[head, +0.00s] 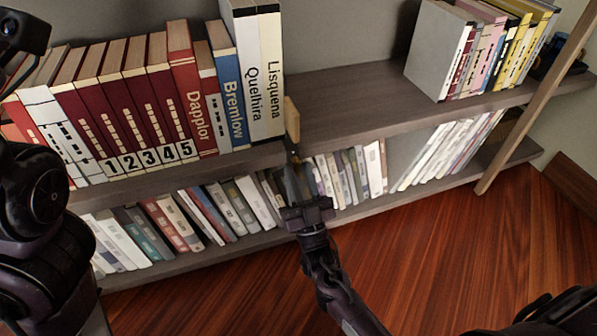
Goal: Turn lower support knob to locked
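A small pale wooden support (292,120) stands upright on the upper shelf, just right of the white book marked Lisquena. My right gripper (291,172) reaches up from below to the front edge of the upper shelf, just under this support. Its fingers look close together, but I cannot tell whether they are shut or hold anything. I cannot make out the lower support knob; the fingers may hide it. My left arm fills the left edge, and its gripper fingers are not visible.
The upper shelf (350,97) is bare between the support and the grey book (436,50) at right. Books line the left side of the upper shelf and much of the lower shelf. A slanted wooden post (533,100) stands at right. The wooden floor (440,250) is clear.

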